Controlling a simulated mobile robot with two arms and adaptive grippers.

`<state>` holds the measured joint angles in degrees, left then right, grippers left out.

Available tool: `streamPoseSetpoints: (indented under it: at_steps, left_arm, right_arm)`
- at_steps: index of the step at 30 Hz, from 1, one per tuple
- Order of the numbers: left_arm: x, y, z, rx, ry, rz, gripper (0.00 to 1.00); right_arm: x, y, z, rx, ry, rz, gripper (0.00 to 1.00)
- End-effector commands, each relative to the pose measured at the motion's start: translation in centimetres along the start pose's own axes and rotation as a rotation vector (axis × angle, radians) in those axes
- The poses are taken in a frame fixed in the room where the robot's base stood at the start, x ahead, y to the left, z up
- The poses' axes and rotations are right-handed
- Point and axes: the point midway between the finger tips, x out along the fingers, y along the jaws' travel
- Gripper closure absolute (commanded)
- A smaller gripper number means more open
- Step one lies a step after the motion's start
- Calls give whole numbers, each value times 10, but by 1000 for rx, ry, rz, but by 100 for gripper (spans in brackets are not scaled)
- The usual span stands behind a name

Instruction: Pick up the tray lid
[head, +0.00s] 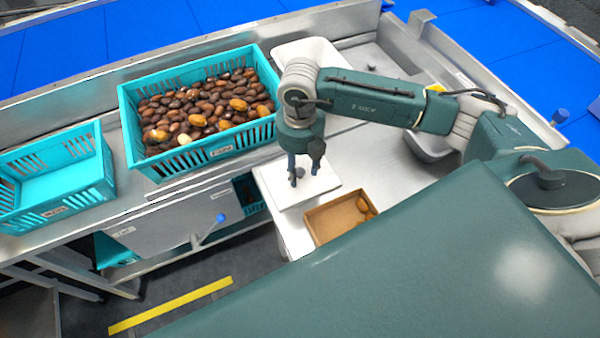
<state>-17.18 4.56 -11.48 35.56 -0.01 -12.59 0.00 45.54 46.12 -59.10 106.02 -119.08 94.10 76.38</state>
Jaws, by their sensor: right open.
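The tray lid (284,197) looks like a flat white square with a small dark knob near its middle, lying on the steel worktop. My right gripper (304,178) points down over the lid, open, with its fingertips on either side of the knob. I cannot tell whether the fingers touch the knob. A tan open tray (322,236) sits just to the right and nearer than the lid, with a few brown dates at its right end. My left gripper is not in view.
A teal crate (170,166) full of brown dates stands left of the lid. An empty teal crate (60,204) is farther left. A white bin (300,50) stands behind my right arm, and a grey bowl (432,148) is to the right.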

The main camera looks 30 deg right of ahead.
Motion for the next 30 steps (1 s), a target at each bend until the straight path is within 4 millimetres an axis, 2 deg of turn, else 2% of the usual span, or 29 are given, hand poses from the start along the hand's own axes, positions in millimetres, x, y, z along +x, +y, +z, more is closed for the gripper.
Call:
streamPoseSetpoints:
  at_steps: [7, 8, 13, 14, 25, 30]
  left_arm:
    - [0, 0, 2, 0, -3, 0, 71]
    - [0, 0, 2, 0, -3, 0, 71]
    - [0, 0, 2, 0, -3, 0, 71]
    - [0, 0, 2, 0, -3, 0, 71]
    - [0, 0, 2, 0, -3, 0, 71]
    - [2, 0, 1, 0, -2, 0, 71]
  right_arm:
    - [2, 1, 0, -1, -1, 2, 57]
    - [2, 1, 0, -1, -1, 2, 61]
    - [2, 1, 0, 0, -1, 2, 95]
    - [2, 1, 0, 0, -1, 2, 99]
    - [1, 1, 0, 0, -1, 2, 99]
    - [-8, 1, 1, 0, -2, 3, 99]
